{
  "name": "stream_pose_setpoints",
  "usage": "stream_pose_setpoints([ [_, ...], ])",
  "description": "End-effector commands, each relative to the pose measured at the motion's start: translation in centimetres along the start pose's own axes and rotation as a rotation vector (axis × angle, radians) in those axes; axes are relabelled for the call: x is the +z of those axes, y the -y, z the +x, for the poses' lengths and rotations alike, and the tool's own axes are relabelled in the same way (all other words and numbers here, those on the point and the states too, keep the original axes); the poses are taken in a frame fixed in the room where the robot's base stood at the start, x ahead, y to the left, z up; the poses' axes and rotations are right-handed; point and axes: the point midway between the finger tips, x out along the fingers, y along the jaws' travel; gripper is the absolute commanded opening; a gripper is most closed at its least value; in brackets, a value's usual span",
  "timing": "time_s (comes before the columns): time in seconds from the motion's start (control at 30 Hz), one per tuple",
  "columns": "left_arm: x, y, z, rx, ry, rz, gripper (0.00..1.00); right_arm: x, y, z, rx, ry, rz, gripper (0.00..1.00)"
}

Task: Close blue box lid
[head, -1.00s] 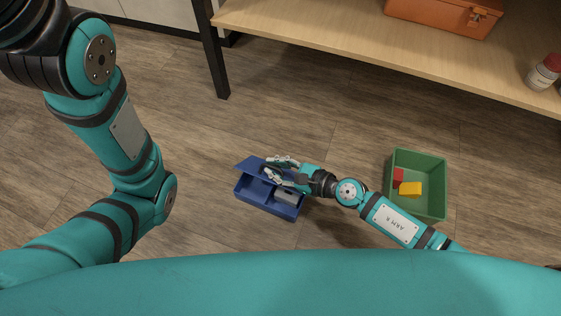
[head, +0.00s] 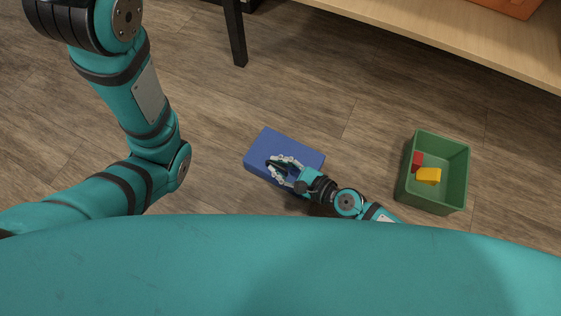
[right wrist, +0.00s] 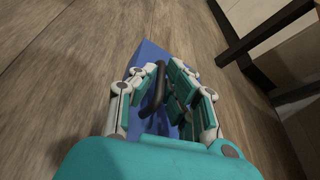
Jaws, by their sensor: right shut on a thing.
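The blue box (head: 256,172) sits on the wooden floor in the middle of the head view. Its blue lid (head: 298,146) lies flat over the top and hides the inside. My right gripper (head: 273,165) is over the lid's near side, its fingers closed around a dark curved handle. The right wrist view shows the handle (right wrist: 158,85) between the fingers and the blue lid (right wrist: 149,54) beyond it. Whether a thin gap remains under the lid cannot be told. My left arm shows at the left, but its gripper is out of view.
A green bin (head: 408,190) with a red block (head: 418,158) and a yellow block (head: 428,176) stands right of the box. A wooden table (head: 430,35) with a dark leg (head: 234,35) is behind. Floor around the box is clear.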

Motion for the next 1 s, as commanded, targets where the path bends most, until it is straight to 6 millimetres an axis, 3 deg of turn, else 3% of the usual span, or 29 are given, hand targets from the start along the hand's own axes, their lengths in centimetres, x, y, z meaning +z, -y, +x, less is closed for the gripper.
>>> stream_pose_setpoints([
  [0.6,-0.36,-0.07,-0.26,0.0,-0.005,0.0,0.96,-0.56,-0.5,0.1,0.005,-0.004,0.001,0.0],
  [0.63,-0.36,-0.07,-0.26,0.0,-0.005,0.0,0.96,-0.57,-0.51,0.1,0.006,-0.004,0.001,0.13],
  [0.7,-0.36,-0.07,-0.26,0.0,-0.005,0.0,0.96,-0.56,-0.5,0.1,0.005,-0.004,0.001,0.19],
  [1.0,-0.05,0.02,-0.34,-0.004,0.003,-0.001,0.96,-0.49,-0.35,-0.35,0.002,-0.003,0.0,0.19],
])
